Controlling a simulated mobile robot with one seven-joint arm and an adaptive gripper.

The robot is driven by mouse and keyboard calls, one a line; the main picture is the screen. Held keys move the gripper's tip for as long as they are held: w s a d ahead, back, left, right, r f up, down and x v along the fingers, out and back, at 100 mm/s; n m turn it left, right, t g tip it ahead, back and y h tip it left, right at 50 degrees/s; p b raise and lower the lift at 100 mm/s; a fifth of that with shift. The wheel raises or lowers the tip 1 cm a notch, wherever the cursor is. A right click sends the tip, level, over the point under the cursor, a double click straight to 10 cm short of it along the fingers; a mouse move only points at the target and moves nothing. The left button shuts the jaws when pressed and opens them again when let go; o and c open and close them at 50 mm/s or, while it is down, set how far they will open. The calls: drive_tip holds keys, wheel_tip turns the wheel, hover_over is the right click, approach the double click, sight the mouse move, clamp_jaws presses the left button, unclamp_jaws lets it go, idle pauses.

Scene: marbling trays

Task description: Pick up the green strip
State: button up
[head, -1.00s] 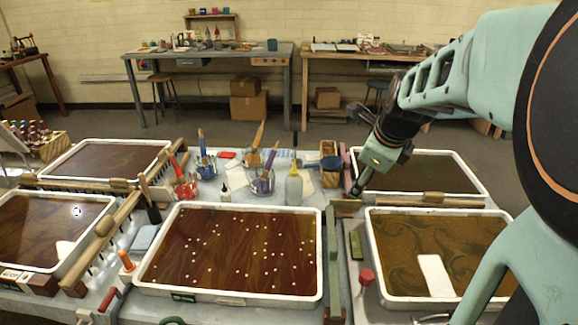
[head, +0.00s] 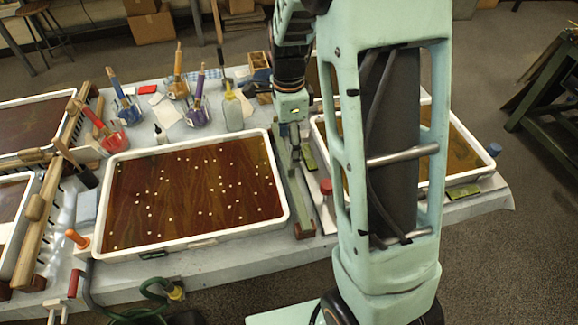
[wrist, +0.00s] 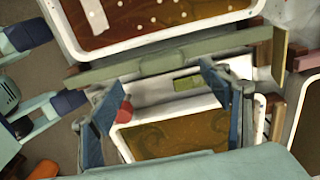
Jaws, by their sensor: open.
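A short yellow-green strip (head: 308,157) lies on the table between the middle tray and the right tray. In the wrist view this strip (wrist: 188,82) lies in the gap between my two fingers, nearer the right one. My gripper (wrist: 160,97) is open and empty, pointing down above the gap between the trays. In the head view my gripper (head: 292,138) partly hides the far end of the green bar.
The middle tray (head: 194,243) with white dots is at left, the right tray (head: 470,174) behind my arm. A red-capped item (head: 326,188) stands near the strip.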

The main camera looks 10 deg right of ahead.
sight(289, 170)
wheel_tip(289, 170, down, 7)
drive_tip(key=shift+w+r+b, duration=0.1)
drive_tip(key=shift+r+b, duration=0.05)
drive_tip(key=shift+b, duration=0.15)
drive_tip(key=c, duration=1.1)
